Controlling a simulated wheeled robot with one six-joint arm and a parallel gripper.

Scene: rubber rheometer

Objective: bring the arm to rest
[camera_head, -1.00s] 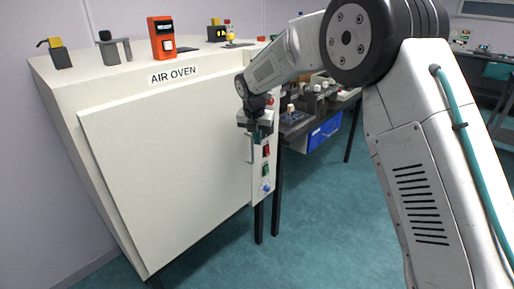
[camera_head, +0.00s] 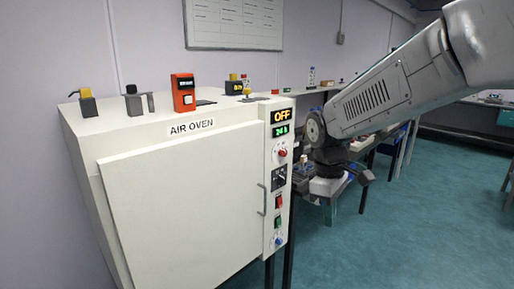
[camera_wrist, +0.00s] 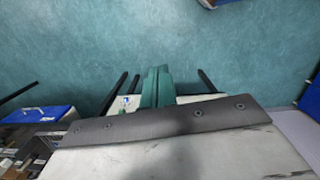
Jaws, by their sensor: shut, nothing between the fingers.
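My gripper (camera_head: 333,208) hangs at the end of my arm, to the right of the air oven, apart from it in the head view. In the wrist view its two teal fingers (camera_wrist: 157,87) are pressed together with nothing between them. The air oven (camera_head: 185,200) is a large white box with its door shut. Its control panel (camera_head: 281,180) shows a lit "OFF" display and a green display below it. The door handle (camera_head: 262,199) is free of my gripper.
On the oven top stand an orange device (camera_head: 183,92) and several small yellow and grey items. Behind my gripper a bench (camera_head: 385,131) runs along the wall. A blue bin (camera_wrist: 40,114) shows in the wrist view. The teal floor (camera_head: 420,230) at right is open.

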